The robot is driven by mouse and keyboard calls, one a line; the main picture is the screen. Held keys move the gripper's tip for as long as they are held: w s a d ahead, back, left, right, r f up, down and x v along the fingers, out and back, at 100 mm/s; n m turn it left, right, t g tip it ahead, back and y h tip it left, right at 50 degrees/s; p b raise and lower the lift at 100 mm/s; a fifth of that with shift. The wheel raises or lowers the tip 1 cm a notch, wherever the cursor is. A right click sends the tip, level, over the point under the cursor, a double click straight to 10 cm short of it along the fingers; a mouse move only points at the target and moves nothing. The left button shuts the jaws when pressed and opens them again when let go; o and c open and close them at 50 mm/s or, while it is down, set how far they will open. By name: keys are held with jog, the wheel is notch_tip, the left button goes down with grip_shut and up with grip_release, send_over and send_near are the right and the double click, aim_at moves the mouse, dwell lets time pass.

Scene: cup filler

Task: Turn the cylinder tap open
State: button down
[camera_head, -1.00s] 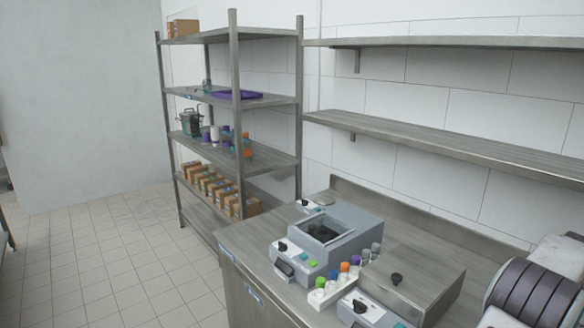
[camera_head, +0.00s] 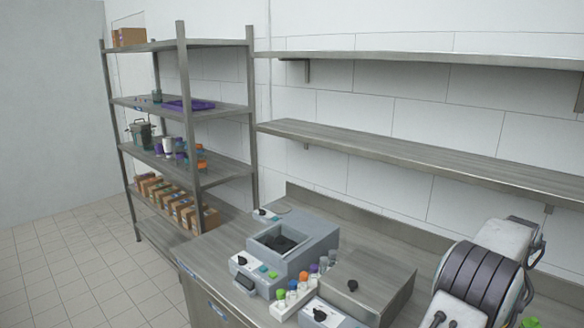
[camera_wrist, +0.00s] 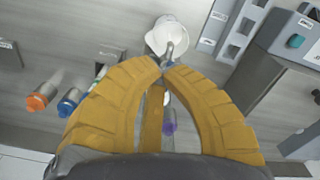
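I cannot make out a cylinder tap with certainty in either view. In the wrist view my gripper (camera_wrist: 165,68) points away from the camera, its yellow fingers curving in so that the tips lie close together. A small silvery metal piece (camera_wrist: 168,50) shows at the tips, in front of a round white object (camera_wrist: 167,34). I cannot tell whether the tips touch or hold the metal piece. The head view does not clearly show my gripper.
A steel bench carries a grey device with a square well (camera_head: 291,246) and a rack of colour-capped vials (camera_head: 292,298). A shelf unit (camera_head: 182,100) with boxes stands at the left. Wall shelves (camera_head: 420,160) hang empty. The tiled floor (camera_head: 65,265) at left is clear.

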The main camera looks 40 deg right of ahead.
jog(key=shift+r, duration=0.3)
